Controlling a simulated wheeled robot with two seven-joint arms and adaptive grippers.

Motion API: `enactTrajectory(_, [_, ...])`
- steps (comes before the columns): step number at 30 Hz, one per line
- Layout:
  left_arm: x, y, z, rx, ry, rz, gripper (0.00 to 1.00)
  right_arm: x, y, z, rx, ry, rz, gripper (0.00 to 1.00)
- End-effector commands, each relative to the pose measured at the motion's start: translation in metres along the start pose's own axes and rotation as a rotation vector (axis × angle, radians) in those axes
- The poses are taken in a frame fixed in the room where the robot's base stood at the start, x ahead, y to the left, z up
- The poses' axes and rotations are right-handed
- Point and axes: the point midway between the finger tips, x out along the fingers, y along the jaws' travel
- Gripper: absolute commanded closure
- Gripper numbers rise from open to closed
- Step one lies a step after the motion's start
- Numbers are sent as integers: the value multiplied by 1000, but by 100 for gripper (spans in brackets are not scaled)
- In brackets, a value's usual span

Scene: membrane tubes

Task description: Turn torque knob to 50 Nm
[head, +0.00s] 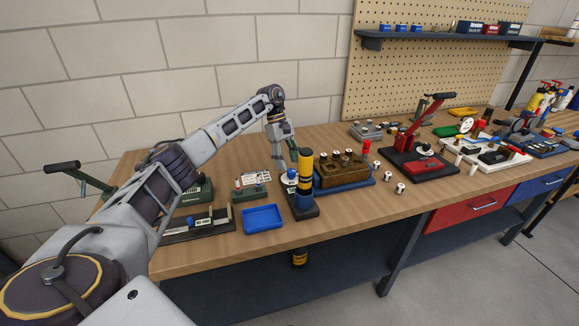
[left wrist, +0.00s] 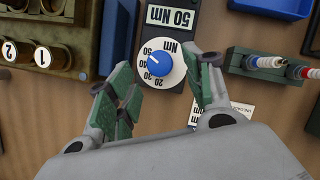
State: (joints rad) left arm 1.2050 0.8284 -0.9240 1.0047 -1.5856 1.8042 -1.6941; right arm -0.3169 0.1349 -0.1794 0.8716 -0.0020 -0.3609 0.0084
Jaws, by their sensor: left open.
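The torque knob (left wrist: 160,62) is blue with a small pale mark and sits on a white numbered dial (left wrist: 173,78) in the left wrist view. The exact reading is hard to tell. A plate reading 50 Nm (left wrist: 169,16) is on the same dark base, upside down in this view. In the head view the knob's dial (head: 290,174) is small, beside a black and yellow cylinder (head: 305,170). My left gripper (head: 284,154) is open above the knob; in the left wrist view its green-padded fingers (left wrist: 165,88) are spread on either side of the dial, apart from it. My right gripper is not in view.
A blue tray (head: 262,219) lies front left of the knob base. A brown block with holes on a blue base (head: 340,172) stands to its right. A green rack (head: 251,186) stands to the left. Bare wood shows at the bench's front.

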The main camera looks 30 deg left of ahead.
Motion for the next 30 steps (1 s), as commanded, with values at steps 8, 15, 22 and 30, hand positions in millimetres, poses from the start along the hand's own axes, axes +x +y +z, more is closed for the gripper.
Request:
enactTrajectory(8, [-36,1,0,0,1,3,49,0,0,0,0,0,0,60])
enactTrajectory(15, [-63,1,1,1,1,2,49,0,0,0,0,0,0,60])
enactTrajectory(22, [-82,0,0,-1,0,1,49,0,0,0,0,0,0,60])
enactTrajectory(30, [-89,0,0,1,0,0,49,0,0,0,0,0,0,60])
